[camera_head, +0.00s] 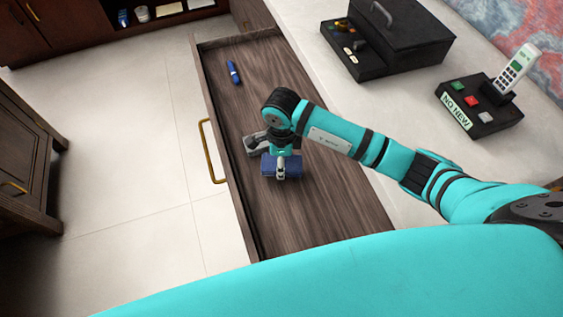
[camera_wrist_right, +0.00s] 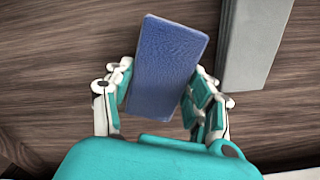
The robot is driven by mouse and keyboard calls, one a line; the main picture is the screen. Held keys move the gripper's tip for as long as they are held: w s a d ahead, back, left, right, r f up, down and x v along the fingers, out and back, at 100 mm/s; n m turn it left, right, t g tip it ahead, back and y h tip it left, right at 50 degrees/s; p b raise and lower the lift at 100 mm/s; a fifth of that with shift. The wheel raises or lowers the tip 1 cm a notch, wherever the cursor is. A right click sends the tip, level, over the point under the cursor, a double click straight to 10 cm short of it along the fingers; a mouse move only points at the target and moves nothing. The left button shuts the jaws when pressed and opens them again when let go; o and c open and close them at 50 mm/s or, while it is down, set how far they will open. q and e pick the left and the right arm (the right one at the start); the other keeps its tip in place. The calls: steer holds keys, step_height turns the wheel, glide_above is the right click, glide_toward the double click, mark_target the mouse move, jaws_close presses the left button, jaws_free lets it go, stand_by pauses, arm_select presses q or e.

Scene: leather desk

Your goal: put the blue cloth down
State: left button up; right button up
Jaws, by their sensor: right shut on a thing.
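The blue cloth (camera_head: 290,168) is a folded, flat rectangular block in the open drawer area. It also shows in the right wrist view (camera_wrist_right: 168,62), between the two fingers. My right gripper (camera_head: 281,172) is over the drawer and shut on the cloth; in the wrist view its fingers (camera_wrist_right: 160,98) are on both sides of it. Whether the cloth touches the drawer floor I cannot tell. My left gripper is not in view.
A grey object (camera_wrist_right: 254,40) is right of the cloth. A black box (camera_head: 395,35) and phone base (camera_head: 478,105) stand on the desk.

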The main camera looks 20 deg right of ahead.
steer(key=shift+f, duration=0.75)
steer(key=shift+f, duration=0.1)
steer(key=o, duration=1.1)
step_height(320, 180, up, 12)
steer(key=shift+r, duration=0.15)
